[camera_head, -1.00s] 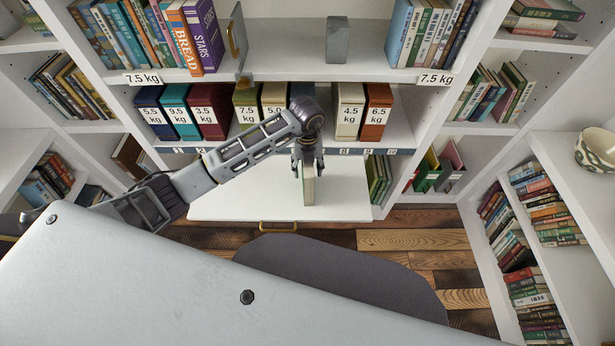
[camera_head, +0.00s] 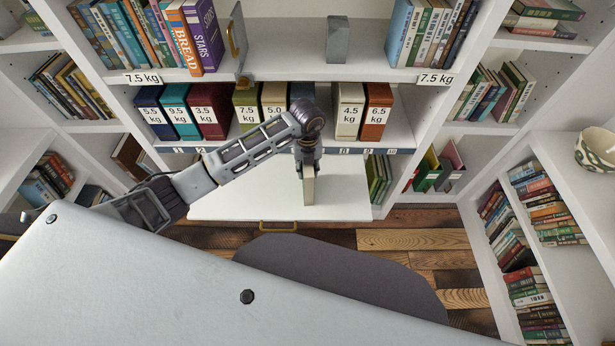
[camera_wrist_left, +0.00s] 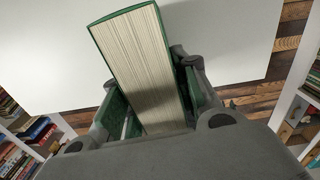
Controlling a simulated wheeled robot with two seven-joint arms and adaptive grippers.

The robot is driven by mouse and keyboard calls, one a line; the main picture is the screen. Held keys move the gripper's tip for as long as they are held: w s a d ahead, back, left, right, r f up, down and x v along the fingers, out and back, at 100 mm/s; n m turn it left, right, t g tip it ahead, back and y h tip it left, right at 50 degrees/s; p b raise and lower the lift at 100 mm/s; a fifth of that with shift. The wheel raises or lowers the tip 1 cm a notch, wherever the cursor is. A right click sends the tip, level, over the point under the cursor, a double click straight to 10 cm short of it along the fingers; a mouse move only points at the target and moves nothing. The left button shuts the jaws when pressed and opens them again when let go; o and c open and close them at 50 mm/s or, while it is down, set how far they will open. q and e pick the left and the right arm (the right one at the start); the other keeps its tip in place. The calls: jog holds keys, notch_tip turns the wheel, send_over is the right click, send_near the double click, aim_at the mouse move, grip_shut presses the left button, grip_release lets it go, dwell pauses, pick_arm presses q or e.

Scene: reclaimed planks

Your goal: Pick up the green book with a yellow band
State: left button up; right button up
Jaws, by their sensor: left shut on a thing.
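My left gripper (camera_head: 308,172) comes in from the left in the head view, over the white pull-out board below the lower shelf. It is shut on a book (camera_head: 309,188), which shows as a narrow pale block below the fingers. In the left wrist view the book (camera_wrist_left: 142,62) has a green cover edge and cream pages, held between the two fingers (camera_wrist_left: 155,120). Its spine is turned away, so no yellow band shows. I cannot tell whether the book touches the board. My right gripper is not in view.
The white board (camera_head: 250,195) around the book is clear. Weight-labelled boxes (camera_head: 211,112) stand on the shelf behind my arm. A grey block (camera_head: 337,40) and a metal bookend (camera_head: 238,40) stand on the shelf above. Green books (camera_head: 378,180) stand right of the board.

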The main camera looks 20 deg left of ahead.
pick_arm(q)
grip_shut()
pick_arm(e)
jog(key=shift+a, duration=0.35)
pick_arm(q)
jog(key=shift+r, duration=0.15)
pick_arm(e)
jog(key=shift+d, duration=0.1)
pick_arm(q)
notch_tip(320, 180, up, 9)
jog(key=shift+w+f, duration=0.1)
jog(key=shift+f, duration=0.1)
jog(key=shift+r, duration=0.6)
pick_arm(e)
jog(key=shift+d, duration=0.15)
